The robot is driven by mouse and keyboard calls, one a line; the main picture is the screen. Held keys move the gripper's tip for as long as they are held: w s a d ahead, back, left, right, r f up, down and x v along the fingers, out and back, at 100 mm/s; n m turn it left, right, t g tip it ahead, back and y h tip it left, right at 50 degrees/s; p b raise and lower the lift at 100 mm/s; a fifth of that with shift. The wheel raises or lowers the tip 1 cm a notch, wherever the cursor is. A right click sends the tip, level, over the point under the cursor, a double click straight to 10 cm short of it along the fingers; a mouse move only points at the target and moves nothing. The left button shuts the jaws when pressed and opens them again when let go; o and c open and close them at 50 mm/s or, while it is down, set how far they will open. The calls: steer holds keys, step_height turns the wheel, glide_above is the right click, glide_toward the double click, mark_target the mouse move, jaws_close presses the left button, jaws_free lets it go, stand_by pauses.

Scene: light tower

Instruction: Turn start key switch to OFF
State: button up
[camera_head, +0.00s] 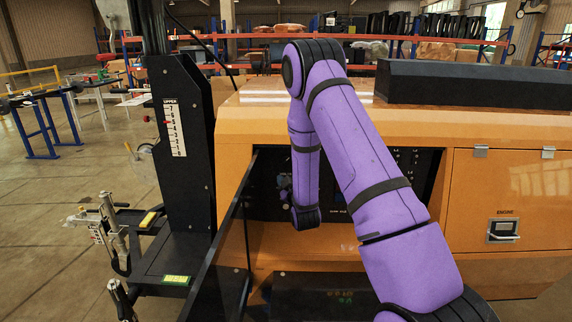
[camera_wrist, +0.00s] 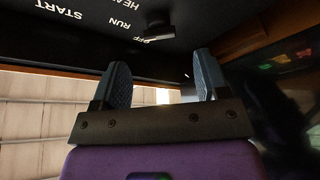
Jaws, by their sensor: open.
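The start key switch (camera_wrist: 157,22) shows at the top of the wrist view as a dark knob on the black panel. White labels START, RUN, HEAT and OFF are printed around it, with OFF close to the knob. My gripper (camera_wrist: 160,80) is open and empty, its two blue-grey fingers apart. The knob lies ahead of the gap between the fingertips, and the fingers do not appear to touch it. In the head view my purple arm reaches into the recessed control panel (camera_head: 408,160) and hides the switch and the gripper.
The orange light tower body (camera_head: 507,190) surrounds the panel recess. An open dark door (camera_head: 232,250) stands at the recess's left side. A black mast (camera_head: 182,130) rises further left. A closed compartment with an ENGINE latch (camera_head: 503,231) is at right.

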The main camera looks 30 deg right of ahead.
mark_target(285, 161)
steer(key=x, duration=0.5)
steer(key=shift+w+d+r, duration=0.1)
steer(key=shift+w, duration=0.2)
steer(key=c, duration=0.9)
